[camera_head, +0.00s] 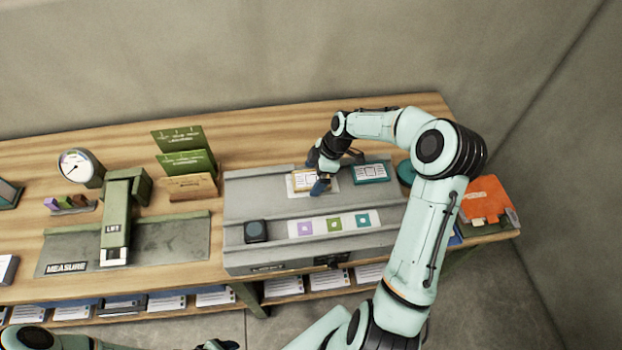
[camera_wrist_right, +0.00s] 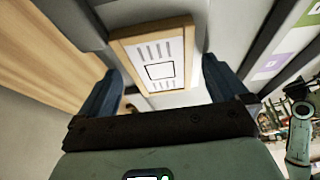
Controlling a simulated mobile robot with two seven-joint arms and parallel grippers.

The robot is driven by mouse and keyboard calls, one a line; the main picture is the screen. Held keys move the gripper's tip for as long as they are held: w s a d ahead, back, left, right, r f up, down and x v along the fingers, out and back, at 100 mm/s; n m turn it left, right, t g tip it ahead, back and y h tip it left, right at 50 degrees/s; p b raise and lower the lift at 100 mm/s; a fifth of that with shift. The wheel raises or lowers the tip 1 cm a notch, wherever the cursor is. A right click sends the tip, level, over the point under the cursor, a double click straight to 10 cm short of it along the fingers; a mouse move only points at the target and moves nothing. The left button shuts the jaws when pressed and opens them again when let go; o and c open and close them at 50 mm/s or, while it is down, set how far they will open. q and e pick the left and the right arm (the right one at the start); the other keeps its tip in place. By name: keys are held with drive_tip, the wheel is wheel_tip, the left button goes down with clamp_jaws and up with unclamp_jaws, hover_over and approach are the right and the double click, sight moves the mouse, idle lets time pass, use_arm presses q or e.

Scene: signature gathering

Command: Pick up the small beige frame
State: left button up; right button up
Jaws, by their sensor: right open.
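The small beige frame (camera_head: 303,181) lies on the upper shelf of the grey stepped tray, on the bench. In the head view my right gripper partly covers it. In the right wrist view the frame (camera_wrist_right: 184,48) shows a light wooden border around a white card with a printed square and lines. My right gripper (camera_head: 322,180) is open, with its fingers pointing down at the frame. In the right wrist view the two dark blue fingers (camera_wrist_right: 165,88) stand apart on either side of the frame's near end, with nothing visibly gripped.
The grey tray (camera_head: 240,200) also holds a teal-framed card (camera_head: 370,173) just right of the gripper, a dark block (camera_head: 256,231) and a strip of coloured squares (camera_head: 334,224). An orange folder (camera_head: 485,199) lies at the right end. A green measuring device (camera_head: 118,220) stands left.

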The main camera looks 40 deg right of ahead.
drive_tip(key=shift+s, duration=0.1)
drive_tip(key=c, duration=1.1)
drive_tip(key=shift+r, duration=0.15)
